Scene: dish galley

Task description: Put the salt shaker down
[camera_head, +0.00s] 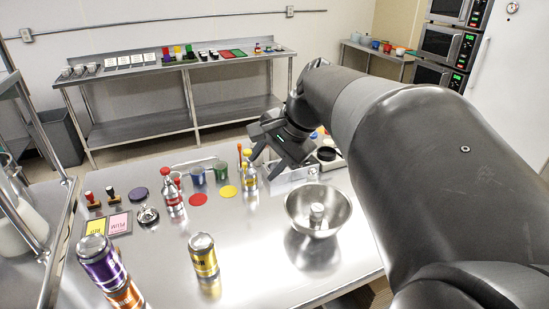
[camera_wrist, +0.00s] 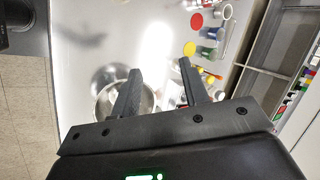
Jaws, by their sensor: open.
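My gripper (camera_head: 265,163) hangs over the back part of the steel table (camera_head: 240,265), behind the metal bowl. In the wrist view my gripper (camera_wrist: 160,68) has its two fingers apart, with nothing held between them. A small silvery cylinder (camera_head: 317,212) is inside the bowl (camera_head: 297,200); it may be the salt shaker, but I cannot tell for sure. In the wrist view the bowl (camera_wrist: 103,100) is partly hidden by a finger. Red-topped shaker-like bottles (camera_head: 173,197) and yellow-topped ones (camera_head: 249,180) stand upright farther back.
A yellow-labelled can (camera_head: 203,257) and a purple can (camera_head: 98,262) stand near the front left. Red (camera_head: 198,199) and yellow (camera_head: 228,191) discs lie by some cups. The table's front middle is mostly clear.

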